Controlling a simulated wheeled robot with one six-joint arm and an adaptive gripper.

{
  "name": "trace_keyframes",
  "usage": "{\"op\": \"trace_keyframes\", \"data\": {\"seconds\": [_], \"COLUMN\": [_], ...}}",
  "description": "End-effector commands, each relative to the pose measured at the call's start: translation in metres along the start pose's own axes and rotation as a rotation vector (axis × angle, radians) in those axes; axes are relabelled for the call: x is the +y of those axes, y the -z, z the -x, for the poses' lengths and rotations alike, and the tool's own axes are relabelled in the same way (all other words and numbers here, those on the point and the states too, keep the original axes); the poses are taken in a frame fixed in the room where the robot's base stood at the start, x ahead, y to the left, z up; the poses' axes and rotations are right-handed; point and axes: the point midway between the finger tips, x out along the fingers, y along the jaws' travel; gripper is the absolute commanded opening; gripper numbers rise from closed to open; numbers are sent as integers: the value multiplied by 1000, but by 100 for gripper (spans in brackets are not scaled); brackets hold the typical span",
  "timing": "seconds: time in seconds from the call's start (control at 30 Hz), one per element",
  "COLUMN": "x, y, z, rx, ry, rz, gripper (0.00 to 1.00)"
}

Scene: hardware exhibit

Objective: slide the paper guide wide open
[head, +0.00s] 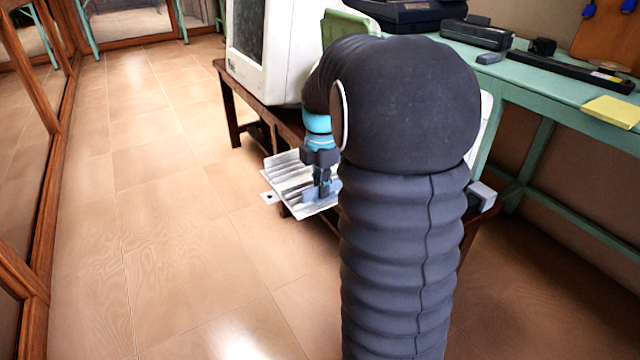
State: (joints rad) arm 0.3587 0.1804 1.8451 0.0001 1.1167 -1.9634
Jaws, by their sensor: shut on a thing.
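A pale ribbed paper tray (283,172) juts out over the floor at the front of a low brown table, left of my dark arm. A small bluish paper guide (309,196) shows on the tray near its right side. My gripper (323,190) points down over the tray with its fingers shut on the guide. The guide is small in view, and my arm hides the right part of the tray and most of the machine behind it.
An old white monitor (290,45) stands on the low brown table (226,95). A green bench (560,75) at the right holds dark devices and a yellow pad (612,111). Mirrored wooden panels (22,150) line the left. The tiled floor (170,220) between is clear.

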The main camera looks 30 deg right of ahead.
Motion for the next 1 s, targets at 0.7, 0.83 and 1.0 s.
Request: {"op": "trace_keyframes", "data": {"seconds": [0.7,0.83,1.0], "x": [1,2,1], "y": [0,0,0], "z": [23,48,82], "rx": [-2,-3,-2], "ry": [-5,-6,-5], "rz": [1,1,1], "gripper": [33,33,33]}}
